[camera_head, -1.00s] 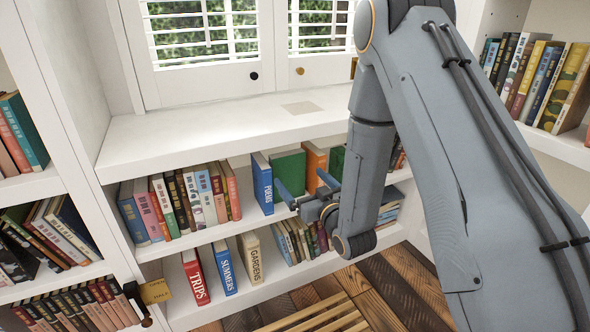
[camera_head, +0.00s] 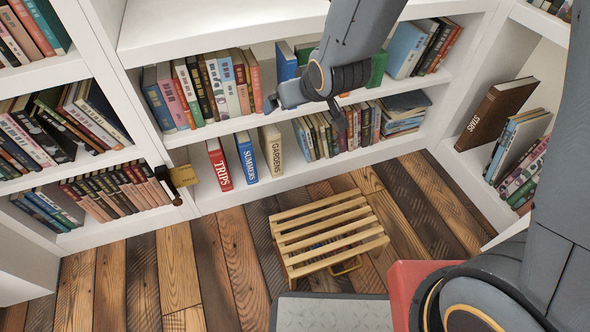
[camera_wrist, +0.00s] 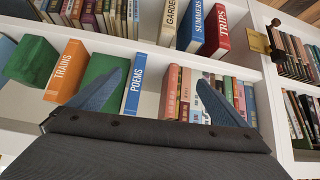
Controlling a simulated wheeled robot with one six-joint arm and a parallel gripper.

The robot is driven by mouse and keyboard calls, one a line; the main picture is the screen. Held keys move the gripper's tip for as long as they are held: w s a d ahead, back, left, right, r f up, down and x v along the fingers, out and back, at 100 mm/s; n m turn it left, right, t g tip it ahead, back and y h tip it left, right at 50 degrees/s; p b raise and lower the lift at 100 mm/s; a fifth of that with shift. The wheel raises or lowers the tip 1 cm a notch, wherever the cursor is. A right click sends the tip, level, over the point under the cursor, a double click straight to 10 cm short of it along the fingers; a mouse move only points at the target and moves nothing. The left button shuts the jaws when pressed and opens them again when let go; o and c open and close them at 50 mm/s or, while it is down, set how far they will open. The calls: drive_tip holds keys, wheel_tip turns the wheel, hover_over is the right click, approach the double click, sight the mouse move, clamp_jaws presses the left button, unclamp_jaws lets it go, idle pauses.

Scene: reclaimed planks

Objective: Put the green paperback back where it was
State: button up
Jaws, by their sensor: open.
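Two green books show in the wrist view; I cannot tell which is the green paperback. One green book (camera_wrist: 98,70) stands between the orange TRAINS book (camera_wrist: 67,70) and the blue POEMS book (camera_wrist: 134,84). The other green book (camera_wrist: 32,60) is beyond TRAINS; a green book (camera_head: 378,68) also shows right of my wrist in the head view. My gripper (camera_wrist: 157,95) is open and empty, its fingers apart in front of the shelf. One finger overlaps the first green book in the picture; contact is unclear. In the head view, my wrist hides much of that row.
TRIPS (camera_head: 219,165), SUMMERS (camera_head: 246,158) and GARDENS (camera_head: 271,151) stand on the lower shelf. A brown STARS book (camera_head: 496,113) leans in the right bookcase. Plank floor at front left is clear.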

drive_tip(key=s+r+g+h, duration=0.1)
drive_tip(key=s+r+g, duration=0.2)
drive_tip(key=s, duration=1)
drive_tip(key=s+d+r+n+g+h, duration=0.1)
drive_tip(key=s+r+g, duration=0.2)
drive_tip(key=s, duration=1)
drive_tip(key=shift+s+d+g+h, duration=0.2)
drive_tip(key=shift+s+g+h, duration=0.15)
drive_tip(key=shift+g, duration=0.55)
drive_tip(key=shift+f, duration=0.1)
drive_tip(key=d+r+m+p, duration=0.3)
drive_tip(key=d+r+p, duration=0.7)
drive_tip(key=r+p, duration=0.3)
drive_tip(key=d+r+m+h+p, duration=0.1)
drive_tip(key=d+r+m+p, duration=0.2)
drive_tip(key=d+r+p, duration=0.8)
wheel_tip(320, 180, up, 3)
drive_tip(key=p, duration=0.6)
drive_tip(key=shift+m+p, duration=0.3)
drive_tip(key=shift+p, duration=0.05)
drive_tip(key=shift+s, duration=0.1)
